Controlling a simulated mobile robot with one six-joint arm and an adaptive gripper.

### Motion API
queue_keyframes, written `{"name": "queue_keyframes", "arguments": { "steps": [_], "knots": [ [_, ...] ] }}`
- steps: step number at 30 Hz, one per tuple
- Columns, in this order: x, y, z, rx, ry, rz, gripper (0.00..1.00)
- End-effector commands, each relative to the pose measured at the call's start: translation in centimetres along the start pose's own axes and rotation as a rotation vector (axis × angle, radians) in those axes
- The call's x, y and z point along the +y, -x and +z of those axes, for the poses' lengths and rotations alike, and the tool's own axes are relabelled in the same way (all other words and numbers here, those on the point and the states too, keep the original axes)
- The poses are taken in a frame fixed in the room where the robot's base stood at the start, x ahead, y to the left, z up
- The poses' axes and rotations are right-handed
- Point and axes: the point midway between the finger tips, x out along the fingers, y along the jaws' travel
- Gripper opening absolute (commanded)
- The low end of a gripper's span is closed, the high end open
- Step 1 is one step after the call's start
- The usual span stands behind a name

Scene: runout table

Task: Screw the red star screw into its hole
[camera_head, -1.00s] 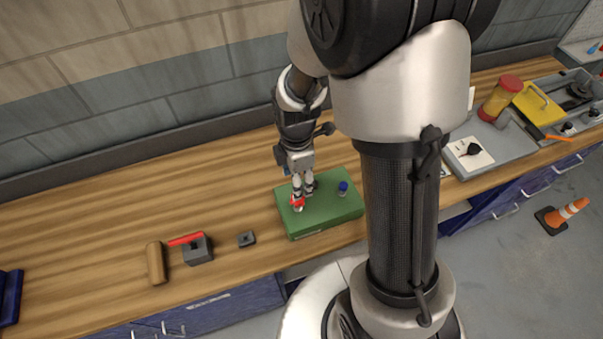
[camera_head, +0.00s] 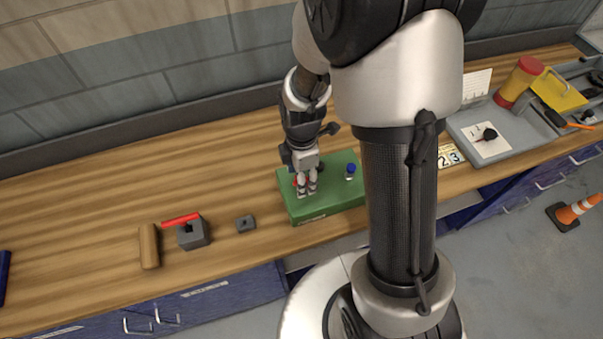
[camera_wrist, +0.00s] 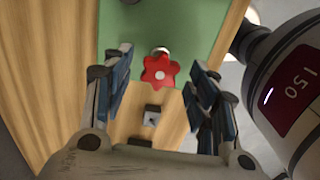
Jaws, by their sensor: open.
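The red star screw (camera_wrist: 159,72) shows in the wrist view between the two fingers of my gripper (camera_wrist: 158,88). It has a star-shaped red head with a pale centre, and a bit of light metal shows behind it. My gripper is open, with a finger on each side of the screw and a gap to both. In the head view my gripper (camera_head: 306,190) is over the green block (camera_head: 335,196), and only a little red of the screw shows behind the fingers. The screw's hole is hidden, and how deep the screw sits cannot be told.
A blue-capped piece (camera_head: 350,171) stands on the green block, right of my gripper. On the wooden table (camera_head: 90,215), a small grey block (camera_head: 245,223), a grey block with a red handle (camera_head: 193,234) and a wooden cylinder (camera_head: 149,246) lie to the left. The back left is clear.

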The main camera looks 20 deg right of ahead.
Motion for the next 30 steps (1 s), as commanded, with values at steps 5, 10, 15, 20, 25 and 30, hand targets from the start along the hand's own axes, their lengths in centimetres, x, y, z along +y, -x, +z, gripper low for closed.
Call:
{"name": "queue_keyframes", "arguments": {
  "steps": [5, 10, 15, 20, 25, 30],
  "knots": [
    [0.02, -0.35, 0.00, 0.000, 0.165, 0.001, 0.53],
    [0.01, -0.29, 0.00, 0.000, 0.430, 0.000, 0.53],
    [0.01, -0.28, 0.01, 0.000, 0.615, 0.000, 0.53],
    [0.02, -0.28, 0.01, 0.000, 0.692, 0.000, 0.53],
    [0.02, -0.30, 0.01, 0.000, 0.926, 0.000, 0.53],
    [0.02, -0.29, 0.01, 0.000, 1.174, 0.000, 0.53]
  ]
}}
